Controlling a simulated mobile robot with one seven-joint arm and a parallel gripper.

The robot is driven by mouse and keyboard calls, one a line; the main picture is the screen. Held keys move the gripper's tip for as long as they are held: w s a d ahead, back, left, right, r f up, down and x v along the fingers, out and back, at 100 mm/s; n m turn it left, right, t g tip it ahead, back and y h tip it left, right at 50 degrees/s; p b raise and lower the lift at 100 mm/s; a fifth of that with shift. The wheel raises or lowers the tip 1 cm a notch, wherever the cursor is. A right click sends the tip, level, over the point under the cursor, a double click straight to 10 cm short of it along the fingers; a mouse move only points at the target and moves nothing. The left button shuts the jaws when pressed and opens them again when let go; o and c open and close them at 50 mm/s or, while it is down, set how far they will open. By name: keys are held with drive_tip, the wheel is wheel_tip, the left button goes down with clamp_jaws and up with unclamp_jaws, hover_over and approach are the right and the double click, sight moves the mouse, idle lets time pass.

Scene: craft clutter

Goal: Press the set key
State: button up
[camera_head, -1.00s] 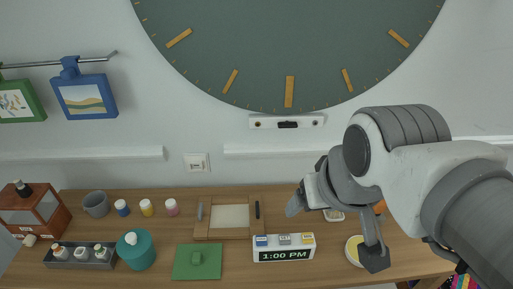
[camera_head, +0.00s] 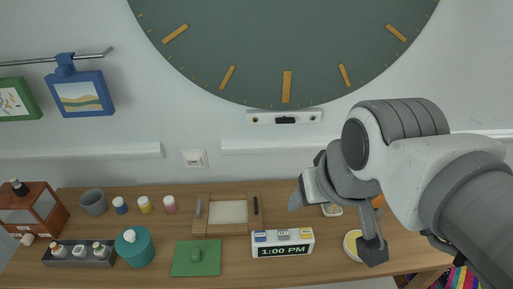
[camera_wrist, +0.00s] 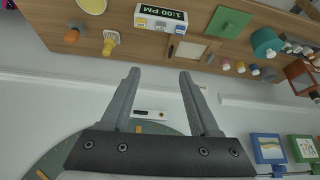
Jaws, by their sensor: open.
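A white digital clock (camera_head: 283,251) reading 1:00 PM stands on the desk and has three keys along its top. The keys are a blue one (camera_head: 261,238) at left, a grey one (camera_head: 284,236) in the middle and a yellow one (camera_head: 306,233) at right. Their lettering is too small to read surely. The clock also shows in the wrist view (camera_wrist: 162,13), upside down. My gripper (camera_head: 334,226) is open and empty, above and right of the clock in the head view. Its two fingers also show in the wrist view (camera_wrist: 158,72), apart from the clock.
A green board (camera_head: 196,258) and a wooden tray (camera_head: 228,233) lie left of the clock. A yellow-topped round item (camera_head: 352,243) is at right, near my gripper. A teal pot (camera_head: 135,248), a grey bottle rack (camera_head: 76,261) and several small jars stand further left.

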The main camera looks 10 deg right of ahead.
clamp_jaws()
idle(1.4)
